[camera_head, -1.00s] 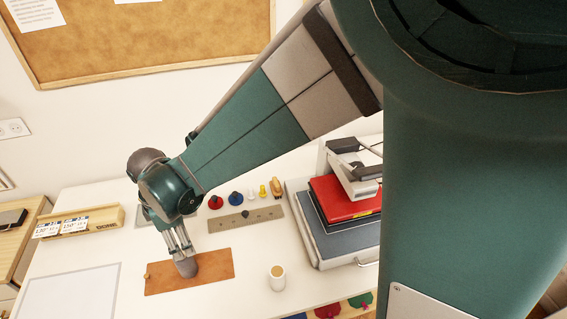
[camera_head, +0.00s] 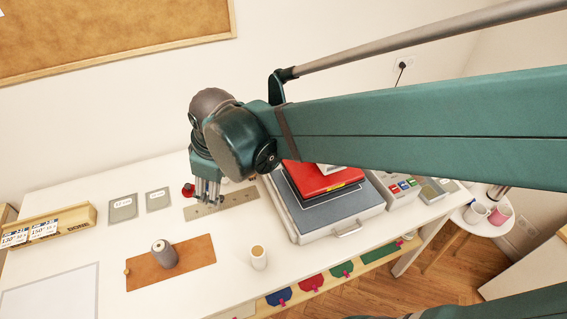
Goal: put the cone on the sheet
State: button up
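The sheet lies flat on the white table. My gripper (camera_head: 208,200) is behind and to the right of the cone, clear of it, pointing down over the near end of a beige strip. Its fingers look apart, with nothing seen between them. My gripper and wrist hide part of the strip and the small knobs behind it.
A small wooden piece (camera_head: 127,271) lies at the sheet's left edge. A cup (camera_head: 258,257) stands right of the sheet. The beige strip (camera_head: 238,198) lies behind. A grey case (camera_head: 340,215) with a red book (camera_head: 322,180) is at right. A pale framed panel (camera_head: 50,292) lies front left.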

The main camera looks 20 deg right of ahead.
jog(key=s+d+r+m+t, duration=0.1)
jog(key=s+d+m, duration=0.2)
jog(key=d, duration=0.3)
jog(key=s+d+r+m+t, duration=0.1)
jog(key=s+d+r+m, duration=0.1)
jog(key=d, duration=0.4)
jog(key=s+d+r+m+t+h, duration=0.1)
jog(key=s+d+m, duration=0.3)
jog(key=d+m, duration=0.1)
jog(key=shift+s+d+r+m+t, duration=0.3)
jog(key=shift+d+m+t, duration=0.1)
jog(key=shift+d, duration=0.25)
notch_tip(320, 180, down, 8)
jog(key=b, duration=0.8)
dwell(0.3)
